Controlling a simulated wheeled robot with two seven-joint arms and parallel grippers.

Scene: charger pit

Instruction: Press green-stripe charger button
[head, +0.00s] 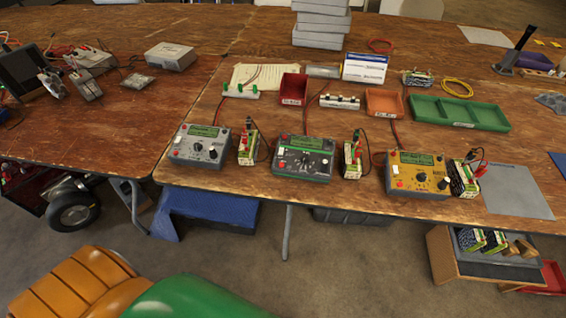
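Three chargers stand in a row near the front edge of the wooden table. The middle one, the green-stripe charger (304,158), has a dark face, a lit green screen, a dark knob and a green stripe along its front edge. Neither of my grippers is in view.
Battery packs (247,147) with cables stand between the chargers. Behind are a red bin (292,89), an orange bin (384,102) and a green tray (460,112). A grey mat (517,191) lies at right. Large orange and green shapes (190,297) fill the lower left.

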